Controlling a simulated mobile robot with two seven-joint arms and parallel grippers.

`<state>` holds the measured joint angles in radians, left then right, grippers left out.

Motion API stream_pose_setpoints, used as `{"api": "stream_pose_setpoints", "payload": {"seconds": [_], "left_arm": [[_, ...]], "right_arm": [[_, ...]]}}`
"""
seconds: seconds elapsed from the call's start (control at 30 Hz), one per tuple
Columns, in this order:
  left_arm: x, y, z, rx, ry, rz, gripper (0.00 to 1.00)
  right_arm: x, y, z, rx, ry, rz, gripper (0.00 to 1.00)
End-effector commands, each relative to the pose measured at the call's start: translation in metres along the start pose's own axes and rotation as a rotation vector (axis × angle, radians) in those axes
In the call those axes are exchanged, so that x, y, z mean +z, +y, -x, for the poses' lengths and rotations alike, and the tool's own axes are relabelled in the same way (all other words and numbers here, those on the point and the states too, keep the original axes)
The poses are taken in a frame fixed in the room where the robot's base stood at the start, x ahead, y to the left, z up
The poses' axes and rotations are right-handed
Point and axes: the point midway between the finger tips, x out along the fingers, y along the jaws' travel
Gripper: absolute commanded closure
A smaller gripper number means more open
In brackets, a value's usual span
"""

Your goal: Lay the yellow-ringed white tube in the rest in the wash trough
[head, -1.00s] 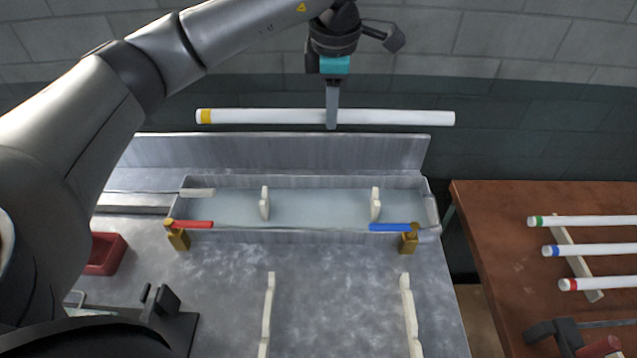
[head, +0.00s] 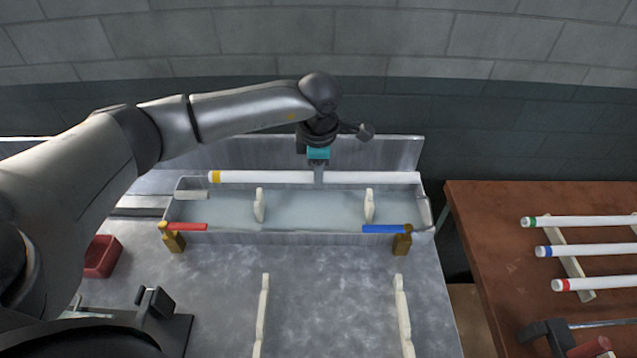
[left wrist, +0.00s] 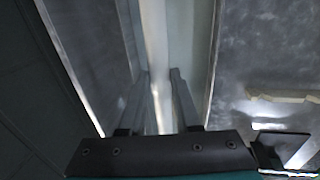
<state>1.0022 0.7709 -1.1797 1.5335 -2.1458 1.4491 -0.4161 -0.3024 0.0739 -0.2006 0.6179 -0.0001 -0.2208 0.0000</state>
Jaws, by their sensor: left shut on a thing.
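The white tube with a yellow ring (head: 260,177) is held level, its ringed end to the left. My left gripper (head: 319,178) is shut on the tube near its middle. In the left wrist view the fingers (left wrist: 162,100) flank the pale tube (left wrist: 158,60). The tube appears over the back part of the wash trough (head: 300,234); its exact height is hard to tell. The rest in the trough shows as two pale notched supports, left (head: 259,205) and right (head: 369,205), in front of the tube in the picture. My right gripper is not in view.
A red-handled tap (head: 186,227) and a blue-handled tap (head: 386,229) stand at the trough's front corners. Two pale notched rails (head: 263,310) lie on the bench in front. A brown table (head: 480,240) at right bears several ringed tubes. A red bin (head: 102,257) sits at left.

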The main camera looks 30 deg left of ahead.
Motion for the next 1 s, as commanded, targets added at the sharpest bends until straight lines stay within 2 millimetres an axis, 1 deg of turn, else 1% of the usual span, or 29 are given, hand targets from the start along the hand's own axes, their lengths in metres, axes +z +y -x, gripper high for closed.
{"api": "stream_pose_setpoints", "payload": {"seconds": [0.2,0.3,0.53,0.9,1.0], "left_arm": [[-0.001,-0.007,-0.031,-0.004,0.002,0.002,1.0],[0.0,-0.008,-0.039,-0.001,0.002,0.001,1.0],[0.0,-0.008,-0.039,0.001,0.001,0.001,1.0],[-0.001,-0.01,-0.051,0.0,0.001,0.001,1.0],[-0.001,-0.01,-0.051,0.0,0.001,0.001,1.0]], "right_arm": [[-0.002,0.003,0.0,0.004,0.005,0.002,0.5],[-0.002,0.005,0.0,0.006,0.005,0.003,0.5],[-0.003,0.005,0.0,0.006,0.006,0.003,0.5],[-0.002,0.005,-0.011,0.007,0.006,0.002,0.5],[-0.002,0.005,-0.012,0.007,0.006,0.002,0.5]]}}
